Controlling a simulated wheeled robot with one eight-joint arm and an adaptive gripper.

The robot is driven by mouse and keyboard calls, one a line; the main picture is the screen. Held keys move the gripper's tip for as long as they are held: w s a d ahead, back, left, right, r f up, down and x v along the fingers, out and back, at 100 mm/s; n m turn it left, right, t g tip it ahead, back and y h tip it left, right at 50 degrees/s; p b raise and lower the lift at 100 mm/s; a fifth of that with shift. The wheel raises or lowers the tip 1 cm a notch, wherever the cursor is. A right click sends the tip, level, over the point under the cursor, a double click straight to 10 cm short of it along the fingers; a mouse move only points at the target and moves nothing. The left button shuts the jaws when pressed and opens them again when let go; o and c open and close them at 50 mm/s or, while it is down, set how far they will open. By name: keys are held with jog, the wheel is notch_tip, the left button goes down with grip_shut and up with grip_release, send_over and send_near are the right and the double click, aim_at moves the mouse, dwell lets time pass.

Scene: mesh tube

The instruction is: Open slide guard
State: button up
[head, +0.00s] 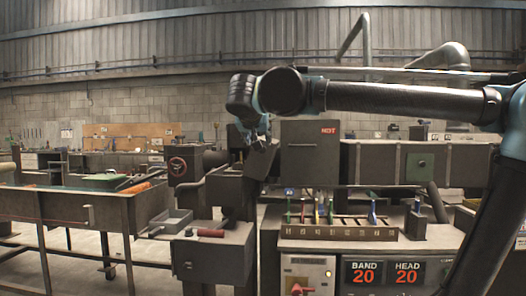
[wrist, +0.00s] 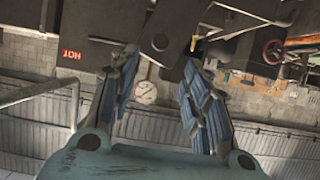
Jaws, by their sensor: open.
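My gripper (head: 262,142) is in front of the dark grey machine, just left of the square housing (head: 309,160) with a red label. In the wrist view my gripper (wrist: 160,62) has its two blue-padded fingers spread apart. A dark metal piece with a round bolt (wrist: 160,35) shows at and beyond the fingertips; I cannot tell whether they touch it. The housing with the red label (wrist: 75,52) appears upside down at the left there. No part is clearly marked as the slide guard, and my gripper hides some of the machine behind it.
A rack of coloured-handled tools (head: 340,231) stands on the machine front, above a control panel (head: 308,274) with a red knob. A long trough table (head: 75,207) stands farther left.

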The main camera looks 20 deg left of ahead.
send_near(263, 156)
jog(key=w, duration=0.5)
jog(key=shift+w+a+f, duration=0.1)
jog(key=shift+a+f, duration=0.1)
jog(key=shift+f, duration=0.05)
grip_shut()
jog(key=shift+a+r, duration=0.1)
